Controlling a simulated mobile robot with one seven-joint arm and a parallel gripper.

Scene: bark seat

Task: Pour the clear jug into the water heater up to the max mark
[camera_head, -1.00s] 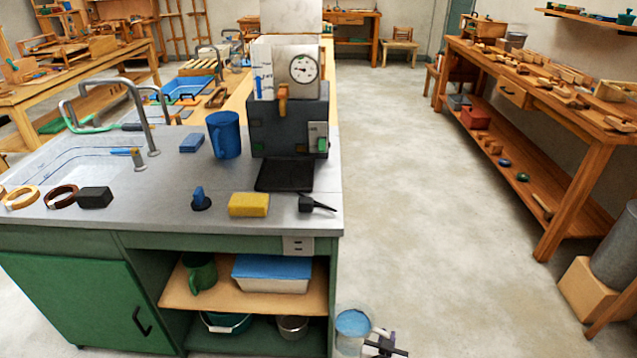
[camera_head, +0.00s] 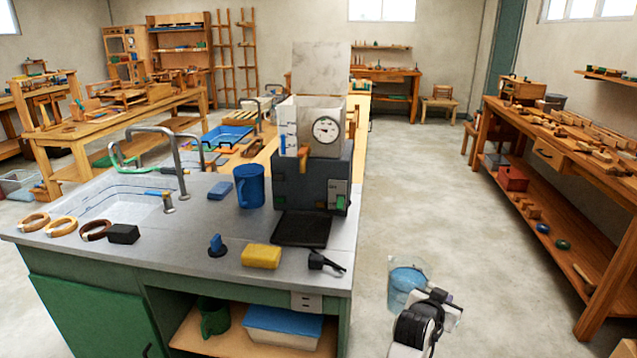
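The clear jug (camera_head: 407,285) holds blue-tinted water and hangs upright over the floor, to the right of the green counter. My gripper (camera_head: 432,300) is at the jug's right side and appears closed on it; the fingertips are partly hidden by my wrist. The water heater (camera_head: 312,178) stands on the counter, a dark box with a pale upper tank, a round dial and an orange-brown tap at the front. A blue scale strip marks the left of its tank; the max mark is too small to read. A raised pale lid stands behind the tank.
A blue jug (camera_head: 250,186) stands left of the heater, and a dark tray (camera_head: 302,229) lies in front of it. A yellow sponge (camera_head: 261,256) and a black tool (camera_head: 325,263) lie near the counter's front edge. The floor right of the counter is clear up to the workbench (camera_head: 570,165).

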